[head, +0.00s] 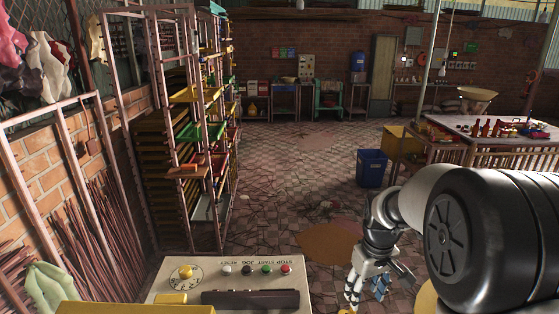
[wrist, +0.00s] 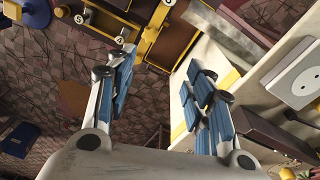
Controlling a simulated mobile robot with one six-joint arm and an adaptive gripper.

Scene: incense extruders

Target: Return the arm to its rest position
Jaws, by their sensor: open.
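My gripper (head: 367,286) hangs at the lower right of the head view, below my white and black arm. It points down and is clear of the things around it. In the wrist view my gripper (wrist: 160,90) shows two blue-padded fingers spread apart, with nothing between them. Past the fingertips are a dark panel with yellow edges and numbered round tags (wrist: 118,40) and a pale surface (wrist: 240,50). I cannot tell how far these are from the fingers.
A control panel (head: 225,277) with a dial and coloured buttons stands at the front. A tall rack (head: 190,130) with trays is at left. A blue bin (head: 371,168) and a table (head: 490,128) are at right. The tiled floor (head: 290,180) between is mostly open.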

